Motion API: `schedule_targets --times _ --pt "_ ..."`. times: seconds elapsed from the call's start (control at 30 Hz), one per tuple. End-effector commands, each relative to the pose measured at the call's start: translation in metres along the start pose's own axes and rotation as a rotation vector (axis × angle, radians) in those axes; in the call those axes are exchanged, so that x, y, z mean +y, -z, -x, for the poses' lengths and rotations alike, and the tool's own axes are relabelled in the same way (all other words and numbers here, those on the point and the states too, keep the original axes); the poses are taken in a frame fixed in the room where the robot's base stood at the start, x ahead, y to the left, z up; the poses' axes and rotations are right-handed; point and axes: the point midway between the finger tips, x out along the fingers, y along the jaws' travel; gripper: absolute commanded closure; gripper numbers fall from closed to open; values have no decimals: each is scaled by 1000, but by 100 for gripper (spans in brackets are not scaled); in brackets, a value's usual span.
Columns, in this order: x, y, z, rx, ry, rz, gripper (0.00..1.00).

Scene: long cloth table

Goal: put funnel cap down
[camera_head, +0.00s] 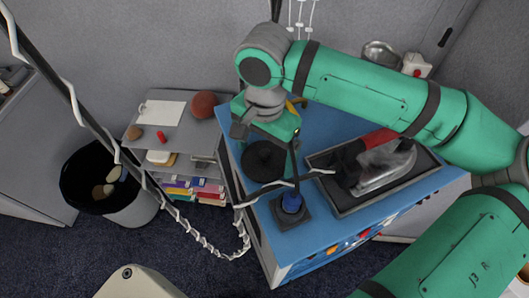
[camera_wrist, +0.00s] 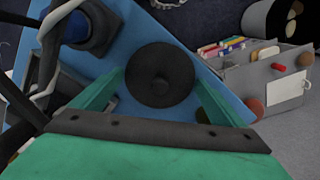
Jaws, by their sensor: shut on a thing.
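The funnel cap is a dark round disc with a small raised middle. It shows in the wrist view (camera_wrist: 160,72) between the two green fingers of my gripper (camera_wrist: 160,92), and my gripper is shut on it. In the head view the funnel cap (camera_head: 264,160) shows below my gripper (camera_head: 267,143), over the left part of the blue tabletop (camera_head: 318,120). It looks about flat. I cannot tell whether its underside touches the tabletop.
A blue post on a black square base (camera_head: 291,211) stands close in front of the cap. A black tray (camera_head: 345,204) with an iron (camera_head: 385,167) lies to the right. White-wrapped cables cross at the left. Bare tabletop shows at the front.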

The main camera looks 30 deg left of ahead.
Motion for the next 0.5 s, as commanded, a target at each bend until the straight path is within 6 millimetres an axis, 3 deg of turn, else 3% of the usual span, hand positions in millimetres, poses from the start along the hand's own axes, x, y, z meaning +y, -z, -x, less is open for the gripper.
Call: schedule_targets --times 0.43,0.47,0.5 --pt "0 0 -11 0 1 -1 28" --pt "0 0 -10 0 1 -1 0" --pt "0 0 -10 0 1 -1 0"
